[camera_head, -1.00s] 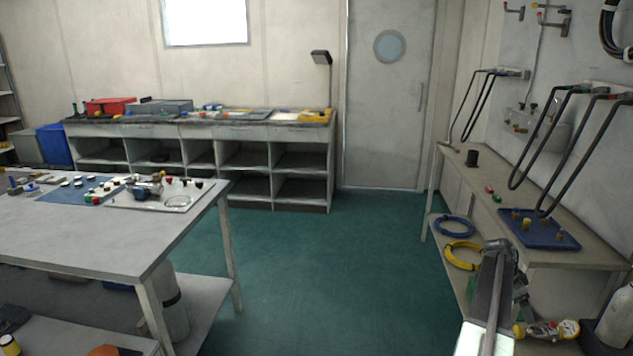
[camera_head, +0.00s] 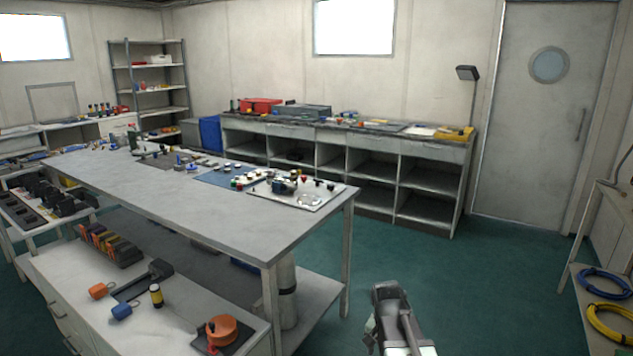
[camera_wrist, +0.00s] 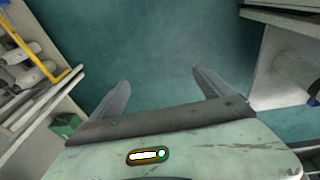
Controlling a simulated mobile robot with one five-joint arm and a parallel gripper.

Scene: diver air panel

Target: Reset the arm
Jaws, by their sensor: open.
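My arm (camera_head: 398,325) shows at the bottom of the head view, to the right of the grey work table and over the green floor. In the wrist view my gripper (camera_wrist: 162,92) has its two grey fingers spread wide apart. Nothing is between them, only green floor beyond. The fingertips cannot be made out clearly in the head view.
A long work table (camera_head: 215,215) with small parts stands left of my arm. A low cabinet (camera_head: 185,325) is in front of it. A shelved bench (camera_head: 400,150) lines the back wall. A side bench with hoses (camera_head: 605,285) is at right. Green floor (camera_head: 470,280) between is clear.

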